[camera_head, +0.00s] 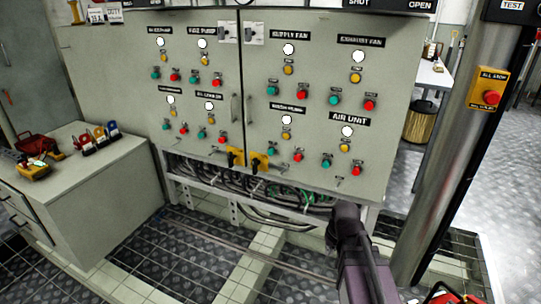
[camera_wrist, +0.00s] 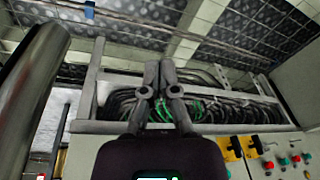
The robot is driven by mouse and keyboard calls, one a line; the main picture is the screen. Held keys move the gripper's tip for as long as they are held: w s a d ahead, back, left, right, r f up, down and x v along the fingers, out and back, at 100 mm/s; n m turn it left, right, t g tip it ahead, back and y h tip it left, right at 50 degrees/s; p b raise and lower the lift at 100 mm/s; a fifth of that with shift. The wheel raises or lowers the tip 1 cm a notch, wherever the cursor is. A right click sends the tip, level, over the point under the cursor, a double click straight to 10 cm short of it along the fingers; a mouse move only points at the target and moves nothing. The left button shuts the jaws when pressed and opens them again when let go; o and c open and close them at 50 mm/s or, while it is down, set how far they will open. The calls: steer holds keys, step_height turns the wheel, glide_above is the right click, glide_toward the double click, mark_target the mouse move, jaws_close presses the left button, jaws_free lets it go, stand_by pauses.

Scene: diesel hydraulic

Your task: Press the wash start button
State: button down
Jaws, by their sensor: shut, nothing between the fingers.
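The grey control cabinet (camera_head: 255,75) carries labelled groups of lamps and push buttons. The small, blurred label at the lower middle seems to read wash pump (camera_head: 287,108). Under it are a white lamp, a yellow lamp, a green button (camera_head: 271,148) and a red button (camera_head: 298,156). I cannot read which one is marked start. My gripper (camera_wrist: 159,75) is shut and empty in the wrist view, with its fingertips together in front of the cable bay. In the head view its dark end shows low at the cabinet's right, below and apart from those buttons.
A steel post (camera_head: 445,150) with a yellow alarm-stop box (camera_head: 488,89) stands at right. A grey bench (camera_head: 95,185) stands at left.

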mark_target(268, 152)
steer(key=w+a+r+m+t+y+b, duration=0.1)
steer(key=w+a+r+t+y+b, duration=0.1)
steer(key=w+a, duration=0.6)
steer(key=w+a+r+m+t+y+b, duration=0.1)
steer(key=w+a+r+t, duration=0.3)
steer(key=w+a, duration=0.5)
steer(key=w+a+r+t+y+b, duration=0.3)
steer(key=w+a+t, duration=0.4)
steer(key=w, duration=0.6)
steer(key=shift+w+a+m, duration=0.2)
steer(key=shift+a+m, duration=0.2)
steer(key=shift+a, duration=0.45)
steer(key=shift+w+r, duration=0.1)
steer(key=shift+w, duration=0.05)
steer(key=w+d, duration=0.3)
steer(key=w, duration=0.5)
steer(key=shift+w+d, duration=0.35)
steer(key=shift+w, duration=0.5)
stand_by(0.6)
steer(key=shift+s, duration=0.1)
stand_by(0.3)
steer(key=shift+s+a, duration=0.35)
steer(key=shift+s, duration=0.45)
